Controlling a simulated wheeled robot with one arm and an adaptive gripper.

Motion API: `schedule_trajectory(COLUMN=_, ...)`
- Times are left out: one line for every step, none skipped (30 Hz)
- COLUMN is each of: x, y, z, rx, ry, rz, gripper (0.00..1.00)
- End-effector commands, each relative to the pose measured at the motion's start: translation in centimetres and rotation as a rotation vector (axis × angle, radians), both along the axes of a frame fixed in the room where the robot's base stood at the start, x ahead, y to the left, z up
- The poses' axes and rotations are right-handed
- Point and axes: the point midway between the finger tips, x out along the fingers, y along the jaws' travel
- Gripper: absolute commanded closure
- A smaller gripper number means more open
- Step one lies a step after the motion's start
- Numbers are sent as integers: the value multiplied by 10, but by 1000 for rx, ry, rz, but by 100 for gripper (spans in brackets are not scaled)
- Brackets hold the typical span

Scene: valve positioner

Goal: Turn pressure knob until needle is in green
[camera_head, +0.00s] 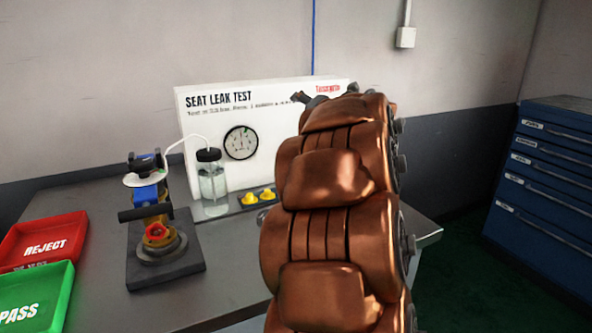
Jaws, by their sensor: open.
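The pressure gauge (241,142) is a round white dial with a black rim on the white SEAT LEAK TEST panel (225,115). A small green mark shows near the top of its dial. The needle looks close to upright, but it is too small to tell whether it lies in the green. I do not see the pressure knob; my copper-coloured arm covers the right part of the panel. My gripper (318,98) shows only as dark parts at the top edge of the arm, in front of the panel's upper right. It is open, and most of it is hidden.
A valve assembly (155,210) stands on a dark base at left, beside a clear bottle (212,185) with a tube. Yellow pieces (258,196) sit below the gauge. A red REJECT tray (45,238) and green PASS tray (35,295) lie left; blue drawers (550,170) stand right.

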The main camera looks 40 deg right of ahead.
Motion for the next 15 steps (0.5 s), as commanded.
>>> schedule_trajectory(x=-4, y=-7, z=-28, rx=-44, ry=40, rz=47, gripper=33)
schedule_trajectory(x=-6, y=-8, z=-37, rx=-70, ry=64, rz=78, gripper=33)
schedule_trajectory(x=-8, y=-7, z=-49, rx=-100, ry=94, rz=122, gripper=33)
schedule_trajectory(x=-10, y=-8, z=-59, rx=-119, ry=116, rz=150, gripper=33)
schedule_trajectory(x=-12, y=-7, z=-69, rx=-134, ry=136, rz=180, gripper=33)
schedule_trajectory(x=-16, y=-8, z=-81, rx=-150, ry=161, rz=212, gripper=33)
schedule_trajectory(x=-18, y=-8, z=-88, rx=-161, ry=176, rz=235, gripper=33)
schedule_trajectory(x=-20, y=-7, z=-94, rx=-169, ry=189, rz=257, gripper=33)
schedule_trajectory(x=-23, y=-7, z=-101, rx=-181, ry=204, rz=280, gripper=33)
schedule_trajectory(x=-25, y=-7, z=-105, rx=-187, ry=214, rz=293, gripper=33)
schedule_trajectory(x=-26, y=-6, z=-108, rx=-192, ry=222, rz=305, gripper=33)
schedule_trajectory(x=-27, y=-5, z=-111, rx=-196, ry=228, rz=321, gripper=33)
schedule_trajectory(x=-28, y=-4, z=-113, rx=-199, ry=232, rz=327, gripper=33)
schedule_trajectory(x=-28, y=-4, z=-114, rx=-201, ry=235, rz=332, gripper=33)
schedule_trajectory(x=-28, y=-4, z=-115, rx=-203, ry=238, rz=337, gripper=33)
